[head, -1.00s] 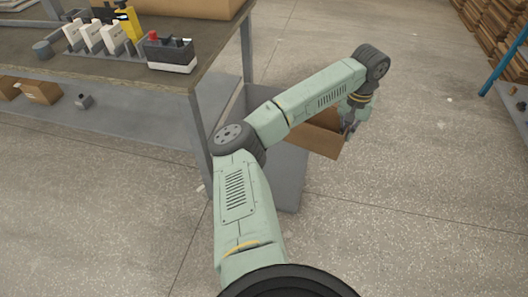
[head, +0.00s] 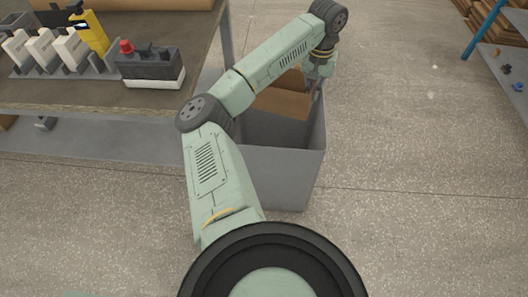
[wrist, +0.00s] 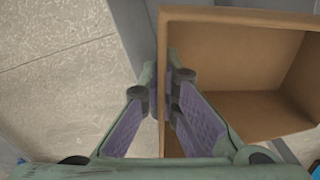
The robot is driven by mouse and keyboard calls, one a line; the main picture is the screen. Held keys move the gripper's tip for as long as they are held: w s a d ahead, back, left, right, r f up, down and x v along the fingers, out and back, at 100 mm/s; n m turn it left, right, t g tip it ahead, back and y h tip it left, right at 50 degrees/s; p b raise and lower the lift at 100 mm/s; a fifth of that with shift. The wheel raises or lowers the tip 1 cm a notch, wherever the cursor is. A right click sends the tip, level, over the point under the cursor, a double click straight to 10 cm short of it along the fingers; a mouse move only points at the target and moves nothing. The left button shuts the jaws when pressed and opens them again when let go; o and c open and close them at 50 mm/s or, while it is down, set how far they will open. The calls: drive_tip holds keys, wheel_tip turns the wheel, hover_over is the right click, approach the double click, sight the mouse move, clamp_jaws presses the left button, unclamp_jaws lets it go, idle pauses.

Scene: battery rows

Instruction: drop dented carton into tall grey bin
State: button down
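The carton (head: 284,100) is brown, open and tilted. In the head view it is at the mouth of the tall grey bin (head: 284,175), partly behind my arm. My gripper (head: 318,84) is at the carton's right edge. In the wrist view my gripper (wrist: 160,92) has its two fingers on either side of one wall of the carton (wrist: 240,60), pinching it. The carton's open inside faces the wrist camera and looks empty. I cannot make out a dent. How deep the carton sits in the bin is hard to tell.
A workbench (head: 95,97) stands left of the bin, holding white upright blocks, a yellow item (head: 88,32) and a black device with a red knob (head: 148,65). A blue-legged shelf (head: 490,70) is at the right. The floor (head: 410,200) between is clear.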

drive_tip(key=shift+w+a+f, duration=0.1)
drive_tip(key=shift+w+a, duration=0.1)
drive_tip(key=shift+f+b, duration=1.4)
drive_tip(key=shift+f, duration=1.5)
drive_tip(key=c, duration=2.3)
unclamp_jaws()
drive_tip(key=o, duration=0.6)
drive_tip(key=shift+r, duration=0.1)
wheel_tip(320, 180, up, 12)
drive_tip(key=shift+f, duration=0.1)
